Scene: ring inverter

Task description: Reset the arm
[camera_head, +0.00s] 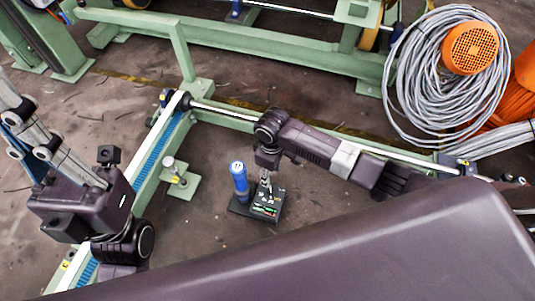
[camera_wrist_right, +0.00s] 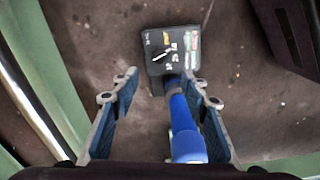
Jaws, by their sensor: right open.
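A small black box (camera_head: 266,203) with white and green markings on top sits on the floor in the head view. A blue cylinder (camera_head: 240,178) stands upright at its left side. In the right wrist view the box (camera_wrist_right: 170,45) lies beyond the fingertips, and the blue cylinder (camera_wrist_right: 187,130) rises between the fingers, nearer the right one. My right gripper (camera_head: 266,188) points down over the box; in the wrist view (camera_wrist_right: 168,88) its fingers are apart with nothing clamped. My left gripper (camera_head: 22,115) is at the left edge, its fingertips partly cut off.
A green frame with a blue strip (camera_head: 158,150) and a metal rail (camera_head: 222,112) borders the floor area. A small green plate with a post (camera_head: 178,180) stands left of the box. A grey cable coil (camera_head: 412,85) with an orange spool (camera_head: 470,47) lies at upper right.

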